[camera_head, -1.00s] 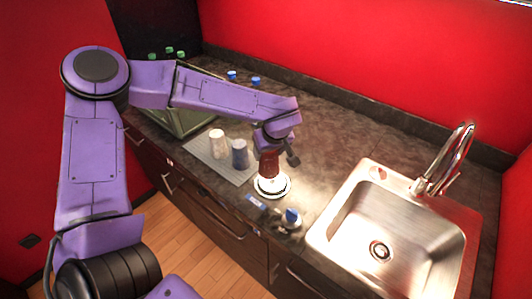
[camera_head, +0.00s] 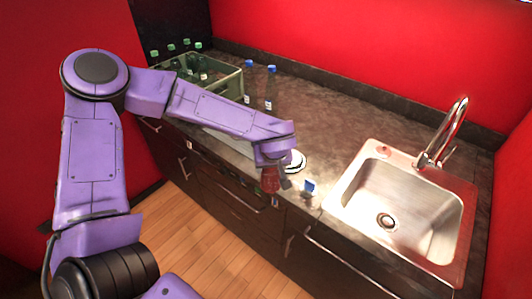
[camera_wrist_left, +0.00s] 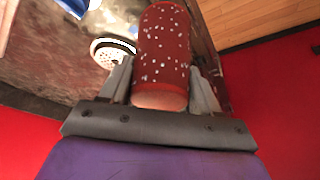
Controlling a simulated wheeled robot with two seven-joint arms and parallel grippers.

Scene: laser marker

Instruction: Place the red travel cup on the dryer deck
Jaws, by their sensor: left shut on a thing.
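My left gripper (camera_head: 270,170) is shut on the red travel cup (camera_head: 270,182), held near the counter's front edge. In the left wrist view, the cup (camera_wrist_left: 163,50) is red with white specks and sits between the two fingers of my gripper (camera_wrist_left: 163,85). A round white disc (camera_head: 295,160) lies on the counter just behind the cup; it also shows in the left wrist view (camera_wrist_left: 108,52). The pale dryer deck (camera_head: 232,143) is mostly hidden behind my left forearm, so what stands on it cannot be seen. My right gripper is not in view.
A green crate (camera_head: 228,88) with bottles stands at the back left. Two blue-capped bottles (camera_head: 269,88) stand beside it. A small blue-and-white item (camera_head: 309,187) is at the front edge, left of the steel sink (camera_head: 405,205). The middle counter is clear.

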